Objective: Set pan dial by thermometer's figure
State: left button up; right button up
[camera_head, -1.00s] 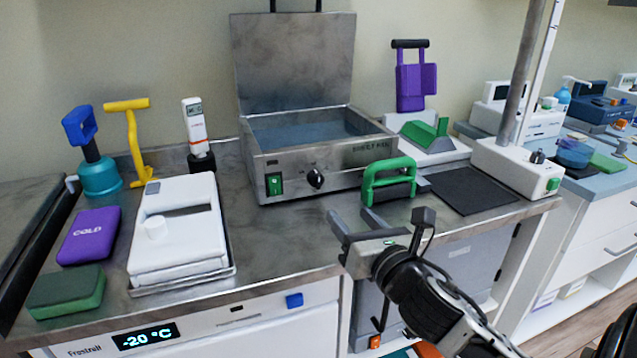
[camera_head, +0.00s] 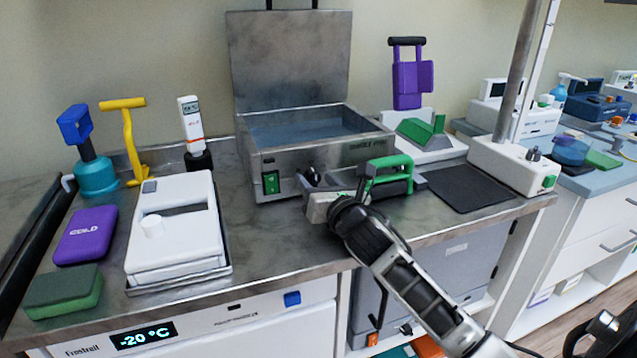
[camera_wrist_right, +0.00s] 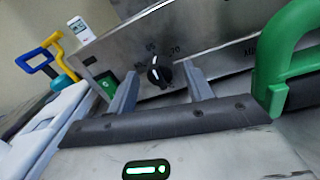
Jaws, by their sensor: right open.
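The steel pan (camera_head: 320,165) stands open on the counter with its lid raised behind it. Its black dial (camera_wrist_right: 159,72) shows on the front panel in the wrist view, with small printed figures around it and a light pointer mark near its top. The white thermometer (camera_head: 191,122) stands upright in a black holder left of the pan; it also shows in the wrist view (camera_wrist_right: 79,29). Its figure is too small to read. My right gripper (camera_wrist_right: 160,84) is open and empty, its fingers on either side of the dial. The gripper largely hides the dial in the head view.
A green handle (camera_head: 389,170) stands close to the right of my right gripper. A green switch (camera_head: 271,183) is left of the dial. A white box (camera_head: 176,245), purple cold pack (camera_head: 85,236) and green block (camera_head: 64,291) lie left.

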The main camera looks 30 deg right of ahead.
jog(key=c, duration=1)
pick_arm(q)
jog(key=shift+r, duration=0.15)
pick_arm(e)
jog(key=shift+o, duration=0.2)
